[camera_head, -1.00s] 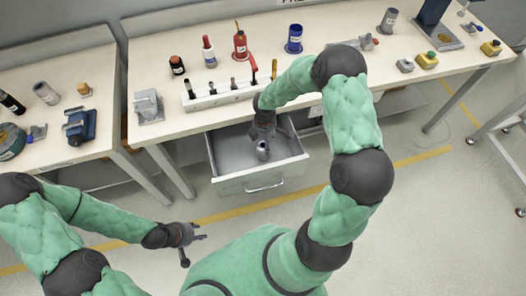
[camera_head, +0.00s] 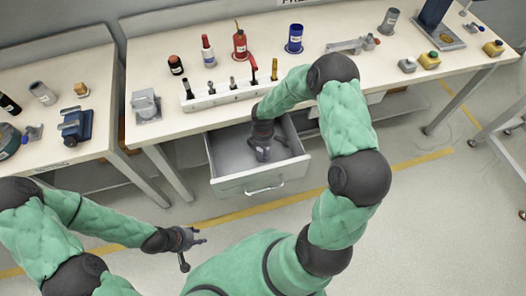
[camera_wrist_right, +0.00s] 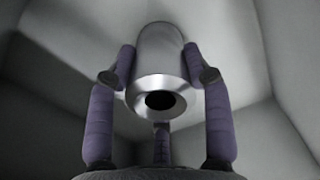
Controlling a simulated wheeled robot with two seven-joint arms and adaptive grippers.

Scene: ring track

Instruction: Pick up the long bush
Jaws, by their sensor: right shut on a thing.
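The long bush (camera_wrist_right: 160,60) is a smooth grey metal cylinder with a dark hole in its near end. In the right wrist view it sits between the purple-padded fingers of my right gripper (camera_wrist_right: 160,85), which touch its sides. In the head view my right gripper (camera_head: 262,150) is down inside the open drawer (camera_head: 232,185), and the bush is mostly hidden there by the gripper. My left gripper (camera_head: 190,246) is empty, in the air over the floor; its fingers are spread.
The drawer's walls stand close around my right gripper. Above it, the workbench (camera_head: 340,85) holds a white tool rack (camera_head: 222,97), a red bottle (camera_head: 240,45), a blue can (camera_head: 294,40) and a grey block (camera_head: 146,106). A blue vise (camera_head: 76,127) is on the left bench.

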